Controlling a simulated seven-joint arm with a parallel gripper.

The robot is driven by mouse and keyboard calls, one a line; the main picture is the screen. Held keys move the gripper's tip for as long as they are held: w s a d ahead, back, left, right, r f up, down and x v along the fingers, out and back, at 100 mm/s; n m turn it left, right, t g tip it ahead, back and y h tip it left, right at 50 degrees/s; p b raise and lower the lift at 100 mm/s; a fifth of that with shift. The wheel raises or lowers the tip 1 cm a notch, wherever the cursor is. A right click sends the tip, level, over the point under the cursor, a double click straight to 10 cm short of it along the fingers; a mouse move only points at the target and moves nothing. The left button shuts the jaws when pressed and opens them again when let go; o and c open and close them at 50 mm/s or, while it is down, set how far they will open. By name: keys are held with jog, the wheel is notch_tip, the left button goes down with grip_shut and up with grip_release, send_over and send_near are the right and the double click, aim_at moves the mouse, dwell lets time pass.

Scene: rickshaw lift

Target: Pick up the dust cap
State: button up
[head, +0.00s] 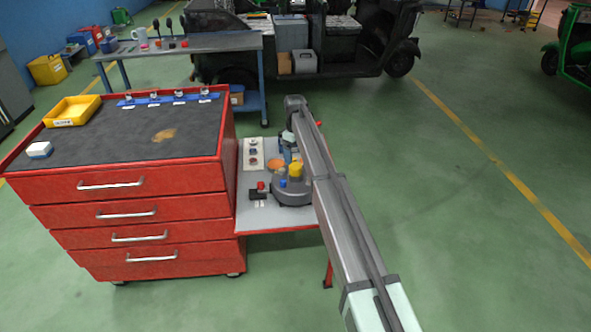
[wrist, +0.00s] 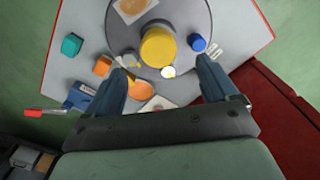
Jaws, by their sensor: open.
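In the wrist view, a yellow round cap-like piece (wrist: 158,46) stands on a grey round turntable (wrist: 190,15). A small blue cap (wrist: 198,43) and a small white round piece (wrist: 168,72) are near it on the turntable. I cannot tell for certain which piece is the dust cap. The yellow piece (head: 295,170) also shows in the head view on the side shelf, partly beside my arm. My gripper (wrist: 160,66) is open and empty above the turntable, with its fingers on either side of the white piece and the yellow piece just beyond the fingertips.
The shelf (head: 290,218) also bears a red-topped black box (head: 258,190) and a white three-button panel (head: 253,153). In the wrist view, a teal piece (wrist: 71,45) and orange piece (wrist: 102,66) lie left. The red tool cabinet (head: 150,180) adjoins the shelf.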

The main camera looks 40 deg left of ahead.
aim_at(295, 166)
jog(key=shift+w+f, duration=0.1)
jog(key=shift+f, duration=3.7)
jog(key=c, duration=1.1)
jog(key=shift+r, duration=0.1)
